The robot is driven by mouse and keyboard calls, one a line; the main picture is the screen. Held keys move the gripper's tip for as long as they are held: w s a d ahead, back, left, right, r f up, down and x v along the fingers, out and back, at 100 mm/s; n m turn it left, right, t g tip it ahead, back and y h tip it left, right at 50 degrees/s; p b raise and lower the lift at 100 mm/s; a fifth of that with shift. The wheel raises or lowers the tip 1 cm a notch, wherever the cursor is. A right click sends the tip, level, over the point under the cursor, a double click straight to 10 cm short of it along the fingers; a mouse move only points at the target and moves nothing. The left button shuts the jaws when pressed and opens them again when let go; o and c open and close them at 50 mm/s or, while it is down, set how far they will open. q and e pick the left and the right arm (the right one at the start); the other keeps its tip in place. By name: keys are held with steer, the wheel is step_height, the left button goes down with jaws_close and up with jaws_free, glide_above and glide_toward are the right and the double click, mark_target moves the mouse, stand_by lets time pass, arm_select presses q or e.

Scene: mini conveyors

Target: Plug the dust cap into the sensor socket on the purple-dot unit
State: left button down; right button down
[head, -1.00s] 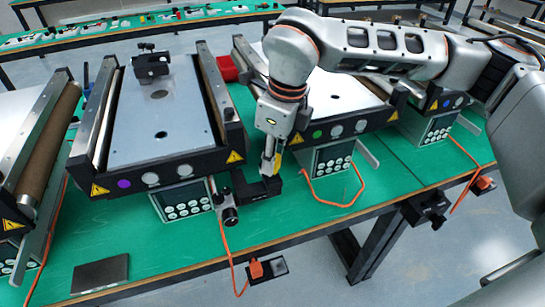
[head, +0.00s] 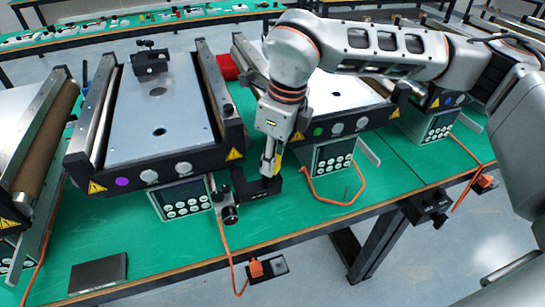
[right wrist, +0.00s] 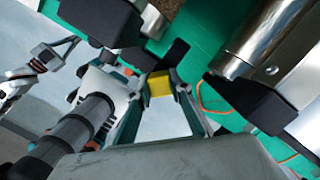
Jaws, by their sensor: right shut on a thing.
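The purple-dot unit is the conveyor (head: 130,140) left of centre in the head view, with a purple dot (head: 122,182) on its front rail. A black bracket (head: 264,191) and a small black cylindrical part (head: 229,214) are at its front right corner. I cannot make out the socket's opening. My right gripper (head: 270,165) points down just above the bracket. It is shut on a small yellow piece, which I take as the dust cap; it also shows between the fingertips in the right wrist view (right wrist: 159,84). Whether the cap touches the bracket is unclear. My left gripper is not in view.
A green-dot unit (head: 318,132) stands to the right and a blue-dot unit (head: 447,102) beyond it. Orange cables (head: 335,202) run over the green bench. A dark flat plate (head: 98,273) lies at the front left. The bench edge is close to the gripper.

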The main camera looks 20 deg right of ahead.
steer(key=shift+f+b, duration=0.5)
steer(key=shift+f, duration=0.3)
steer(key=c, duration=1.7)
jaws_free()
steer(key=shift+r, duration=0.1)
steer(key=r, duration=0.4)
steer(key=s+d+r, duration=0.1)
steer(key=r, duration=0.6)
steer(key=shift+s+d+r, duration=0.15)
steer(key=shift+r, duration=0.2)
